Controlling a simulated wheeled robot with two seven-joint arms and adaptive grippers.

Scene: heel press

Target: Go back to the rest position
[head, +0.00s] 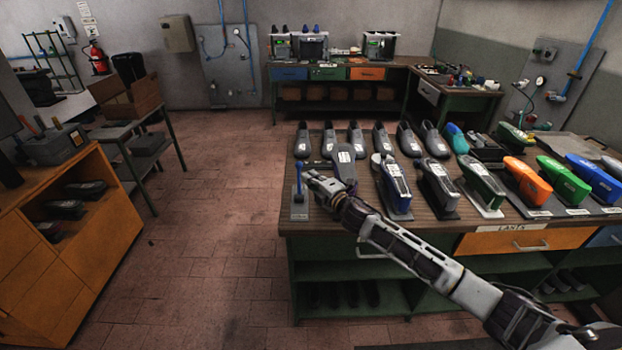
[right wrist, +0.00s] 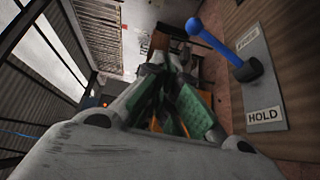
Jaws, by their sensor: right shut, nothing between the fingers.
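My right arm reaches in from the lower right of the head view. Its gripper (head: 318,183) is over the left end of the workbench (head: 345,218), just right of a lever with a blue handle (head: 299,178). In the right wrist view the gripper's green-padded fingers (right wrist: 172,98) are together with nothing seen between them. The blue lever (right wrist: 212,42) stands apart from the fingers there, on a grey plate (right wrist: 268,95) with a HOLD label. My left gripper is not in view.
Several grey shoe forms (head: 352,138) and coloured ones, such as an orange one (head: 527,178), cover the bench to the right. An orange cabinet (head: 70,260) stands at the left. The tiled floor (head: 215,230) between cabinet and bench is clear.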

